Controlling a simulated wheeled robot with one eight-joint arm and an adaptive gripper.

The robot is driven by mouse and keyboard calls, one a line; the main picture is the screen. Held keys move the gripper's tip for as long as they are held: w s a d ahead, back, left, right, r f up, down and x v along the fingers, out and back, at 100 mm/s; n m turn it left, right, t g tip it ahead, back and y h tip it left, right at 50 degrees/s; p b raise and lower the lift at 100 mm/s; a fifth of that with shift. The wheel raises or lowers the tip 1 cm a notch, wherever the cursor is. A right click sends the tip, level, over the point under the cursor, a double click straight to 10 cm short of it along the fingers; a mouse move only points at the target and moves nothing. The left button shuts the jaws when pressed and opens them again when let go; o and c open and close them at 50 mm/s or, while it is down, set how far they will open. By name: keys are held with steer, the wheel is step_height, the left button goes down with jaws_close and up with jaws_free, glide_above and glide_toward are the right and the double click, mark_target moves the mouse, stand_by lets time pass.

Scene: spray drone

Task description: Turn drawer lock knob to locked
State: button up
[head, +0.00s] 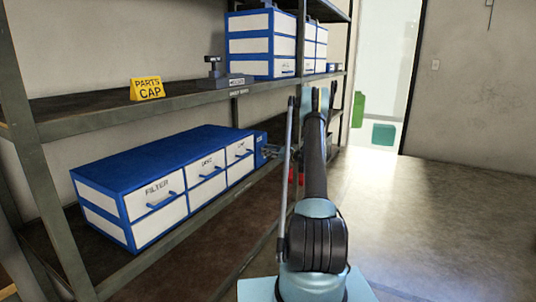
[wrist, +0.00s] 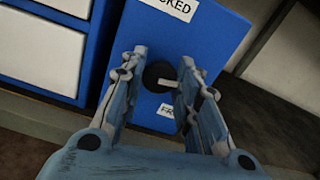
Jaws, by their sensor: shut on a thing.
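The lock knob (wrist: 155,72) is a dark round knob with a pale pointer bar, set on a blue panel (wrist: 215,45) at the end of the drawer unit. In the wrist view the bar points right and slightly down. A white label ending in "CKED" (wrist: 172,8) is above the knob. A partly hidden label starting with "FR" (wrist: 167,110) is below it. My gripper (wrist: 163,62) has one finger on each side of the knob and is shut on it. In the head view my gripper (head: 273,152) is at the panel's right side, with the knob hidden.
The blue and white drawer unit (head: 150,160) stands on the lower shelf (head: 185,240). The upper shelf (head: 80,105) holds a yellow "PARTS CAP" sign (head: 147,89) and more drawers (head: 262,45). A grey shelf post is close to my arm. Open floor (head: 430,210) lies to the right.

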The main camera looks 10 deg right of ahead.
steer(key=shift+s+a+f+n, duration=0.1)
steer(key=shift+n, duration=2.55)
steer(key=shift+s+a+f+n, duration=0.1)
steer(key=shift+n, duration=2.5)
steer(key=shift+s+a+f+n, duration=0.1)
steer(key=shift+n, duration=2.55)
steer(key=shift+d, duration=0.1)
steer(key=o, duration=1.1)
steer(key=shift+w, duration=0.1)
steer(key=shift+c, duration=0.2)
steer(key=shift+d+r, duration=0.1)
steer(key=shift+d, duration=0.05)
